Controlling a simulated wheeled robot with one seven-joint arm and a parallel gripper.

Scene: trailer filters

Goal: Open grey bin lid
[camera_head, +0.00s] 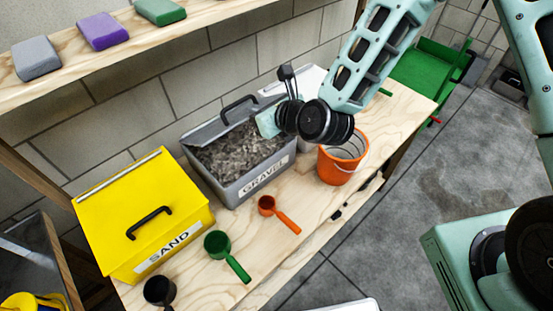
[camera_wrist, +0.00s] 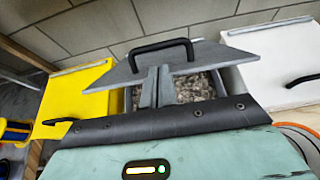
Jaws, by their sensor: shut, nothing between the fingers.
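The grey bin (camera_head: 238,190), labelled GRAVEL, stands on the wooden bench with grey gravel (camera_head: 240,152) showing inside. Its grey lid (camera_head: 207,131) is raised at the back, with a black handle (camera_head: 238,108) on it. In the wrist view the lid (camera_wrist: 208,54) stands tilted up behind the fingers, and gravel shows below it. My gripper (camera_wrist: 158,72) is shut and empty, with its fingertips close to the lid; I cannot tell whether they touch. In the head view my wrist is over the bin's right side and the fingertips are hard to make out.
A yellow SAND bin (camera_head: 146,215) with a closed lid stands to the left. A white bin (camera_wrist: 282,65) stands to the right, and an orange bucket (camera_head: 342,160) is near it. Orange (camera_head: 280,213) and green (camera_head: 226,255) scoops lie in front. A shelf with sponges (camera_head: 103,31) runs above.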

